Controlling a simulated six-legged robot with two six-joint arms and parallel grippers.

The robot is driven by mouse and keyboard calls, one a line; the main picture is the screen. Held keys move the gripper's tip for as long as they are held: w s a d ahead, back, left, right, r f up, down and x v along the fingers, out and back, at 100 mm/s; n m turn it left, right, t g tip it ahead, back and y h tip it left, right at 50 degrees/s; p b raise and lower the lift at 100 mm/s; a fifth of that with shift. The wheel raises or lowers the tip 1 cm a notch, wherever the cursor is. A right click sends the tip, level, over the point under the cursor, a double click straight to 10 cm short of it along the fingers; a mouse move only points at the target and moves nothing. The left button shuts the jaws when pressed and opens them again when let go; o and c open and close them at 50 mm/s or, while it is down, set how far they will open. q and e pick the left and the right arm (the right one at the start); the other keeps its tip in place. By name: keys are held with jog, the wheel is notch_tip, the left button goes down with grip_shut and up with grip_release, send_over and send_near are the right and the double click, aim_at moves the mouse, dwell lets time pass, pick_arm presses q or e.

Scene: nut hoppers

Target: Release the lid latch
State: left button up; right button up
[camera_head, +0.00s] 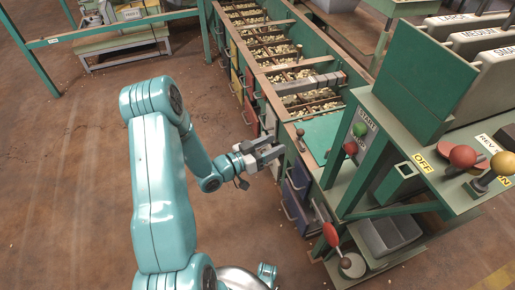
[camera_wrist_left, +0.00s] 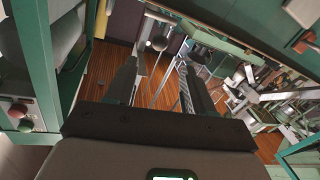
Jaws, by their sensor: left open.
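My left gripper (camera_head: 274,148) is open and empty beside the near left end of the long hopper bench. In the left wrist view its two dark fingers (camera_wrist_left: 160,62) stand apart with nothing between their tips. A small dark ball knob on a stem (camera_head: 300,133) stands at the bench edge, just right of the fingertips and apart from them. A dark ball knob also shows in the left wrist view (camera_wrist_left: 159,44), beyond and between the fingertips. A flat green panel (camera_head: 322,132) lies beside the knob. I cannot tell which part is the lid latch. My right gripper is not in view.
The hopper bench (camera_head: 290,92) holds compartments of nuts, with coloured drawer fronts below. Green (camera_head: 360,129) and red (camera_head: 350,148) knobs and a red-ended lever (camera_head: 330,234) stand to the right. A labelled control panel (camera_head: 455,170) is further right. The brown floor (camera_head: 70,180) at left is clear.

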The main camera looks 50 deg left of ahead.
pick_arm(q)
jog(key=s, duration=0.3)
jog(key=s+a, duration=0.1)
jog(key=s, duration=0.1)
jog(key=shift+s+p, duration=0.2)
jog(key=shift+p, duration=0.1)
jog(key=w+d+f+n+g, duration=0.1)
jog(key=w+d+f+g, duration=0.15)
jog(key=d+f, duration=0.3)
jog(key=w+d+f+n+g, duration=0.1)
jog(key=d+f+g, duration=0.35)
jog(key=d, duration=0.25)
jog(key=s+d+f+g, duration=0.4)
jog(key=s+d+g, duration=0.1)
jog(key=s+d, duration=0.2)
jog(key=s+d+f+g, duration=0.4)
jog(key=s+d+g, duration=0.1)
jog(key=s+d, duration=0.25)
notch_tip(320, 180, up, 28)
jog(key=p, duration=2.8)
jog(key=shift+s+d+h, duration=0.25)
jog(key=shift+d+h, duration=0.15)
